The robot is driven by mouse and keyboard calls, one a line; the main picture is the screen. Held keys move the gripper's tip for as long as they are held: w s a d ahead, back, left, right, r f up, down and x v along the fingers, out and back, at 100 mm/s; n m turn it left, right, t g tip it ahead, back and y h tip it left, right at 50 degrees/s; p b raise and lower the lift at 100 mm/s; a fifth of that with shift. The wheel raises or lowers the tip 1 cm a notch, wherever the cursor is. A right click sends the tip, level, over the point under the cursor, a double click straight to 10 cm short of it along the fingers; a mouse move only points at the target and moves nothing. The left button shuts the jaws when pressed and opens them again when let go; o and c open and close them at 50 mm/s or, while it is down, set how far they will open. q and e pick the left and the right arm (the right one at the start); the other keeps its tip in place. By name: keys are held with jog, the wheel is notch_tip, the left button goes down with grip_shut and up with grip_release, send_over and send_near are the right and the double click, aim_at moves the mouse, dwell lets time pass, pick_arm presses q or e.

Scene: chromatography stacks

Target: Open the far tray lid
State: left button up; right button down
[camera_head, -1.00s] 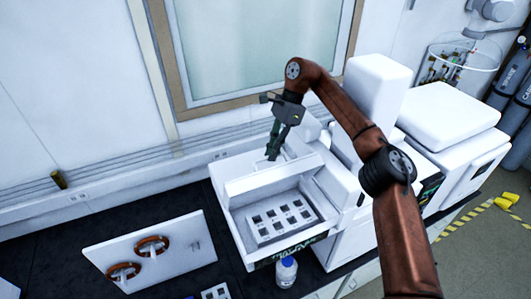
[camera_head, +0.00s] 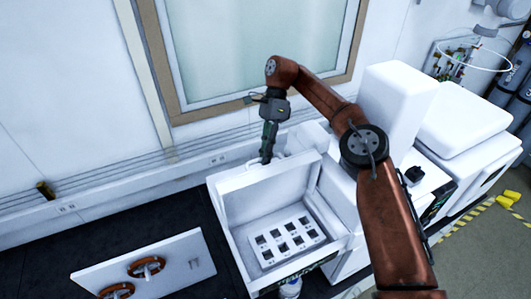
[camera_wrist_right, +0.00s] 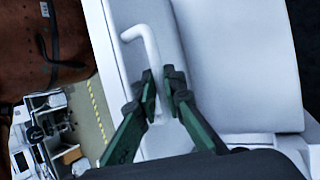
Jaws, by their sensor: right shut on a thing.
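The far tray is a white box (camera_head: 236,246) in the head view, with a sample rack (camera_head: 287,240) of square openings inside. Its white lid (camera_head: 268,186) stands raised and steep along the back edge, and the tray interior is exposed. My right gripper (camera_head: 267,158) is behind the lid's top edge. In the right wrist view, the green fingers (camera_wrist_right: 165,88) are shut on the lower part of a white bent handle (camera_wrist_right: 145,38) beside a white panel. The handle is mostly hidden in the head view. My left gripper is in neither view.
A white panel (camera_head: 170,262) with two brown ring handles lies on the dark bench (camera_head: 110,232) at left. A bottle (camera_head: 290,288) stands before the tray. White instruments (camera_head: 395,105) stand close at right. The wall and window are behind.

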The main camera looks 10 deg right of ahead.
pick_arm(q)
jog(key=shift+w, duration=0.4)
pick_arm(e)
jog(key=shift+w+r, duration=0.2)
jog(key=shift+r, duration=0.15)
jog(key=c, duration=2.4)
grip_release()
jog(key=o, duration=0.4)
jog(key=shift+s+d, duration=0.1)
jog(key=shift+d, duration=0.1)
jog(key=shift+a, duration=0.15)
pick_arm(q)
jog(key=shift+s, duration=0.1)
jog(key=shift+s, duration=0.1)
pick_arm(e)
jog(key=shift+f, duration=0.2)
